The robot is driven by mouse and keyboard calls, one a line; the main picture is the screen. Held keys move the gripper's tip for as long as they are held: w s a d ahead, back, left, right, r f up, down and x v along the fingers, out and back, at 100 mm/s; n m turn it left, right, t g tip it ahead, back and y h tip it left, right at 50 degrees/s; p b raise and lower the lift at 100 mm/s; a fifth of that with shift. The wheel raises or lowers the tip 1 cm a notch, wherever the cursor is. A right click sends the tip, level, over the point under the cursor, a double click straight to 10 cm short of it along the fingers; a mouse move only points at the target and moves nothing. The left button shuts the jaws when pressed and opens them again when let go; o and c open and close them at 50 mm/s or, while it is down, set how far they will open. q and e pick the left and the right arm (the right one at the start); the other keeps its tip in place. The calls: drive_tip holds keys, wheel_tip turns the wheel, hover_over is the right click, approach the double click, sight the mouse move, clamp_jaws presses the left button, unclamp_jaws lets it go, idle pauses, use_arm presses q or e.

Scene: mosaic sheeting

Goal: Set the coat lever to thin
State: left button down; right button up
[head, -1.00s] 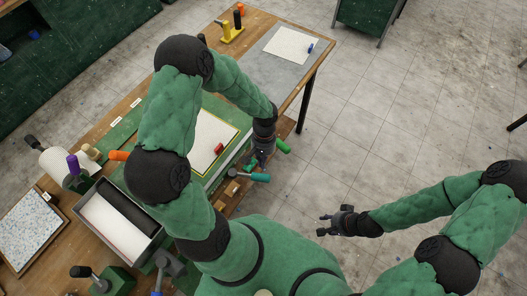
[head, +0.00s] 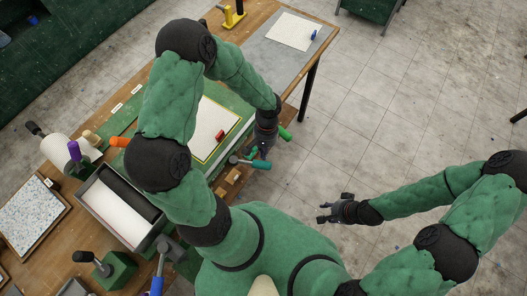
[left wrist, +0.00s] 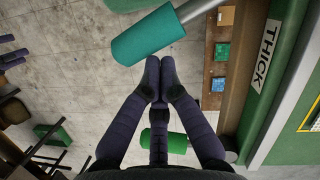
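A lever with a teal handle (head: 250,162) sticks out from the near side of the green machine bed. The teal handle (left wrist: 148,35) and its metal rod show large in the left wrist view, near a white label reading THICK (left wrist: 265,55). No THIN label shows. A second lever with a green handle (head: 285,133) sits further along; a green handle (left wrist: 163,141) also appears behind my fingers. My left gripper (left wrist: 160,80) has its fingertips together with nothing between them, just beside the teal handle; contact is unclear. My right gripper (head: 322,212) is open and empty over the floor.
The wooden bench (head: 268,18) carries a white sheet (head: 205,128) with a red piece (head: 220,135), an open tray (head: 118,208) and a speckled panel (head: 30,220). My left arm hides part of the bed.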

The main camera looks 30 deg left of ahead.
sight(262, 167)
use_arm(q)
drive_tip(key=shift+s+d, duration=0.15)
drive_tip(key=shift+s, duration=0.05)
drive_tip(key=shift+s+d+f+m+y+b, duration=0.15)
drive_tip(key=shift+s+d+m+b, duration=0.15)
drive_tip(key=shift+s+m, duration=0.3)
drive_tip(key=shift+s+d+r+m+y+b, duration=0.15)
drive_tip(key=shift+s+d+m, duration=0.15)
drive_tip(key=shift+m, duration=0.4)
drive_tip(key=s+m, duration=0.1)
drive_tip(key=s+m+b, duration=0.1)
drive_tip(key=shift+s+d+f+m+y, duration=0.1)
drive_tip(key=shift+s+d+m+y, duration=0.2)
drive_tip(key=shift+d+y, duration=0.1)
drive_tip(key=shift+s+m+y+b, duration=0.6)
drive_tip(key=shift+s+m+b, duration=0.05)
drive_tip(key=shift+s+m, duration=1.5)
drive_tip(key=shift+w, duration=0.1)
